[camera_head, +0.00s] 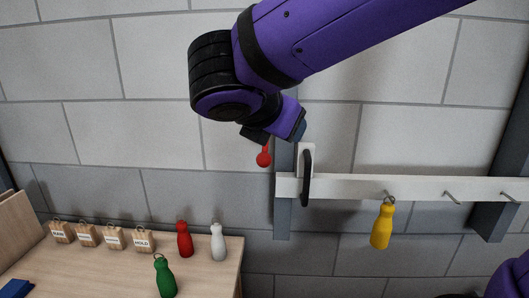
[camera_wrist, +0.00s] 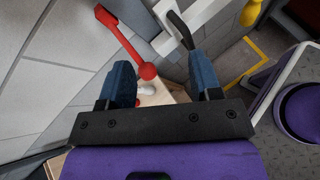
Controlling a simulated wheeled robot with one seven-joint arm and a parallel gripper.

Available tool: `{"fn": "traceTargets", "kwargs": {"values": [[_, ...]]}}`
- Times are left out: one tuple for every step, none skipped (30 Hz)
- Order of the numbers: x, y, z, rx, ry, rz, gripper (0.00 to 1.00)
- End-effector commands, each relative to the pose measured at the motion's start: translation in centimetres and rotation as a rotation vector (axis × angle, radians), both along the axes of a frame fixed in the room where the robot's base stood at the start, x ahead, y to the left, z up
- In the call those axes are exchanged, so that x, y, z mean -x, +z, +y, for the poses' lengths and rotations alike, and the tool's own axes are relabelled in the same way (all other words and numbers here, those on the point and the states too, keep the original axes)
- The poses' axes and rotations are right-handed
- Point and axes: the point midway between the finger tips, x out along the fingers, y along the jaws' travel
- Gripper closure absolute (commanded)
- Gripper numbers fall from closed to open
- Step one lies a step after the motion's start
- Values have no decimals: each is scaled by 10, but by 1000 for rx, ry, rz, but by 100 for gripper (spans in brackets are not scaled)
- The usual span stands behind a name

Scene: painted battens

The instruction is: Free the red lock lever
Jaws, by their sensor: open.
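The red lock lever (camera_head: 264,156) is on the wall side, just left of a grey upright; my gripper (camera_head: 277,130) hides its upper part. In the wrist view the lever (camera_wrist: 123,40) runs from a flat red end at the upper left to a round knob (camera_wrist: 148,71). My gripper (camera_wrist: 163,78) is open, its two blue fingers apart and empty. The knob appears between the fingertips, nearer the left finger; I cannot tell whether they touch. A black handle (camera_head: 306,178) on a white plate stands right of the lever; it also shows in the wrist view (camera_wrist: 181,30).
A white rail (camera_head: 350,188) with hooks runs right; a yellow bottle-shaped tag (camera_head: 382,226) hangs from it. The wooden table (camera_head: 210,270) at lower left holds red (camera_head: 184,240), white (camera_head: 218,243) and green (camera_head: 164,278) tags and several labelled blocks (camera_head: 113,237).

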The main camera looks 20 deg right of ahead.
Motion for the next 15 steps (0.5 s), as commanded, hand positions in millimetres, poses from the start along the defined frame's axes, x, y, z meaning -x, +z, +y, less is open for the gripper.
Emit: {"fn": "traceTargets", "kwargs": {"values": [[1,-14,14,93,106,37,42],[2,-20,20,144,161,53,42],[3,-28,27,204,228,72,42],[3,-32,33,244,274,84,42],[4,-37,38,282,313,96,42],[5,-41,43,325,358,107,42],[6,-44,46,349,386,114,42],[7,-47,49,371,409,119,42],[7,-49,51,392,431,126,42],[7,-51,53,404,445,129,42],[7,-52,54,414,455,131,42],[5,-54,53,421,462,134,42],[4,-55,53,423,464,135,42],[2,-56,52,425,464,135,42],[-2,-57,49,426,463,135,42]]}}
